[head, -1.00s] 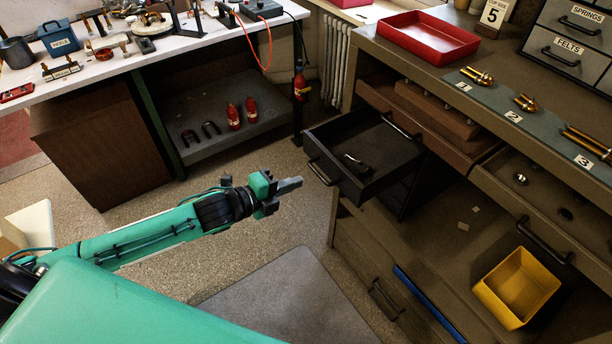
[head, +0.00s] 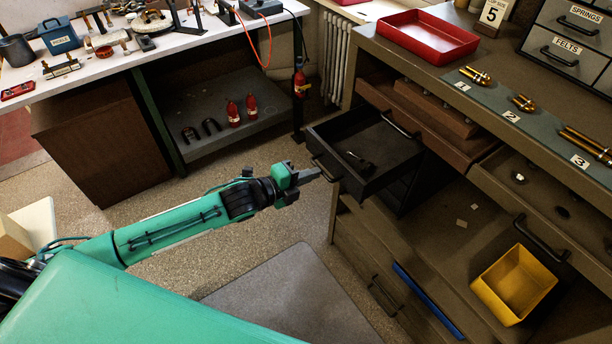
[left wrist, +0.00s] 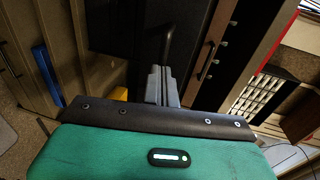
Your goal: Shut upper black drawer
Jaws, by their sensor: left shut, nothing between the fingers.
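The upper black drawer (head: 385,178) stands pulled out from the bench in the head view, with a small dark item (head: 359,161) lying in it. Its handle (head: 325,170) is on the front, facing my left arm. My left gripper (head: 318,173) is shut and empty, with its fingertips right at the drawer's front near the handle. Whether they touch it I cannot tell. In the left wrist view the shut fingers (left wrist: 163,86) point at the dark drawer front beside a bar handle (left wrist: 167,48). My right gripper does not show.
A yellow bin (head: 514,284) sits on the lower shelf, and a red tray (head: 428,38) is on top. Open floor lies left of the bench.

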